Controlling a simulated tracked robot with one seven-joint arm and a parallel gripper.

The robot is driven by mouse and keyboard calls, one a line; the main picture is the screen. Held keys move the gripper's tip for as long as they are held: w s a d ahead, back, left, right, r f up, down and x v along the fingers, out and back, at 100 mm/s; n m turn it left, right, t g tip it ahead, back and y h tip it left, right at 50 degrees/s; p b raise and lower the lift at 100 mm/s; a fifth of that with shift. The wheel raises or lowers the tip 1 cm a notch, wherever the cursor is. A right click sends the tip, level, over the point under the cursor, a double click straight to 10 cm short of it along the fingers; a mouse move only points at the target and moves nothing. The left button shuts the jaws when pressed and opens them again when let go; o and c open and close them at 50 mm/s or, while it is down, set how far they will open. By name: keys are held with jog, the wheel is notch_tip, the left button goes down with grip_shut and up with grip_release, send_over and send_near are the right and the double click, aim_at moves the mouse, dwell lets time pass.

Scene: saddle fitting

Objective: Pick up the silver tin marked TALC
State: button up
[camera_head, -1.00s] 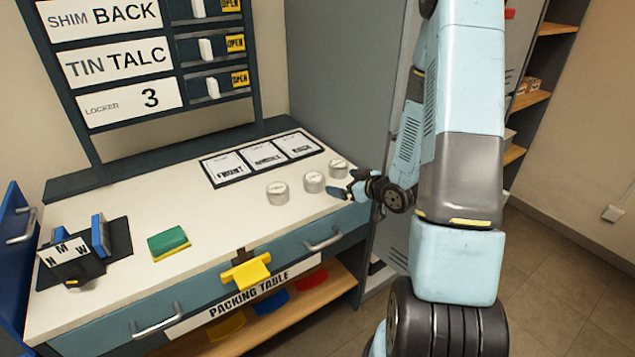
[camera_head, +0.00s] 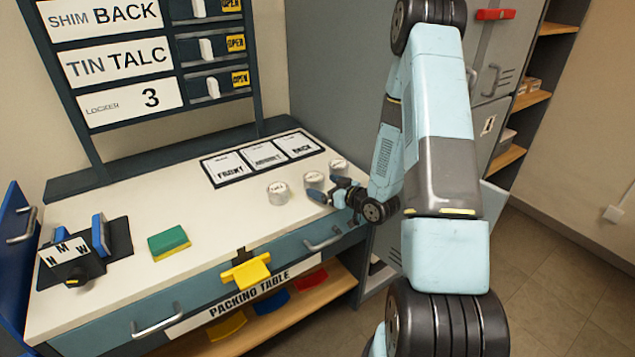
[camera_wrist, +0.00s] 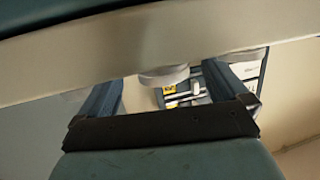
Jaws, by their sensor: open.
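Three small round silver-white tins stand near the right end of the white packing table: a left tin (camera_head: 278,194), a middle tin (camera_head: 312,178) and a right tin (camera_head: 338,165). Their lid markings are too small to read surely, so I cannot tell which is TALC. My gripper (camera_head: 328,188) is open, low over the table's front edge, with its blue fingers beside the middle tin, which they partly hide. In the wrist view my gripper (camera_wrist: 163,88) shows both fingers apart, with a round tin (camera_wrist: 163,75) seen between them; contact cannot be told.
A board (camera_head: 112,65) behind reads SHIM BACK, TIN TALC, LOCKER 3. A mat (camera_head: 262,158) marked FRONT, MIDDLE, BACK lies behind the tins. A green-yellow sponge (camera_head: 169,242) and a dark N M W holder (camera_head: 80,262) are left. Grey lockers (camera_head: 345,80) stand right.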

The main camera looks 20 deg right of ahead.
aim_at(313, 179)
jog(key=shift+x, duration=2.8)
jog(key=shift+w+a+r, duration=0.1)
jog(key=shift+r, duration=0.2)
jog(key=c, duration=1)
jog(key=shift+c, duration=0.5)
jog(key=shift+r, duration=0.15)
